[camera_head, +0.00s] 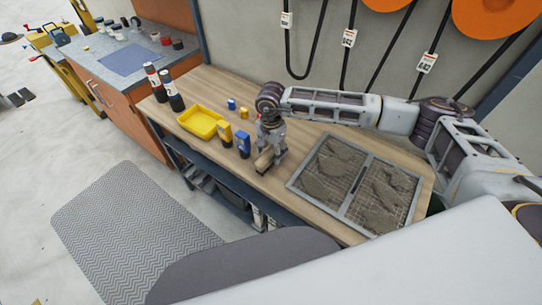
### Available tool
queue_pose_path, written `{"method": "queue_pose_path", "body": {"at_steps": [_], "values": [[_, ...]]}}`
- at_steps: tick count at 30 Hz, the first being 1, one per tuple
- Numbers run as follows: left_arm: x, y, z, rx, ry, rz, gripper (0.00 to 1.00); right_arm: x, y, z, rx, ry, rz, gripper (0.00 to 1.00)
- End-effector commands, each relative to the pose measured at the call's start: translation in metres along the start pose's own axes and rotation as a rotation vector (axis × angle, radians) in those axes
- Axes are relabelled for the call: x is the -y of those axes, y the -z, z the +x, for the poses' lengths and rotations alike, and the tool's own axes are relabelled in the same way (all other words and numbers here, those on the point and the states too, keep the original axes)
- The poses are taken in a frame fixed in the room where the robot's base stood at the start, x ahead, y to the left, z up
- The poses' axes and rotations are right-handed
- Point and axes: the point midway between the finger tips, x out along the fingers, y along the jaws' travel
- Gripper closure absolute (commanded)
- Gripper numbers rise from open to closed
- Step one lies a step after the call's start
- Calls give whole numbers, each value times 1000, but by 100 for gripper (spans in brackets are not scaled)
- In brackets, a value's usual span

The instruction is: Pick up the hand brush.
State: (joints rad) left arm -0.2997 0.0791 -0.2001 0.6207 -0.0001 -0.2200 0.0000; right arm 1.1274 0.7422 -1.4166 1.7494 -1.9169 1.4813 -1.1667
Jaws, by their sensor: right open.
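A small tan and dark item that looks like the hand brush (263,163) lies on the wooden workbench (300,211), near its front edge. My right gripper (271,159) points down over it and hides part of it. The gripper is open, with its fingers close around or just above the item; I cannot tell whether they touch it. My left gripper is not in view.
Close to the left of my right gripper stand a blue container (243,145) and a yellow one (225,134). A yellow tray (201,121) and dark bottles (172,91) are farther left. A grey-framed mesh panel (345,211) lies to the right. Cables hang behind the bench.

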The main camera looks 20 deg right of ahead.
Motion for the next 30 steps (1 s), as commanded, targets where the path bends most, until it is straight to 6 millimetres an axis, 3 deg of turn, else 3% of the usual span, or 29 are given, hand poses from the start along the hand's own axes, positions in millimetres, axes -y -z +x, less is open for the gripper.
{"method": "queue_pose_path", "body": {"at_steps": [9,24,30], "values": [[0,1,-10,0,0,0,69,0,0,30,1,-1,1,39],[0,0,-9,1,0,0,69,0,0,32,0,0,1,39],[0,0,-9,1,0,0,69,0,0,32,0,0,1,62]]}}
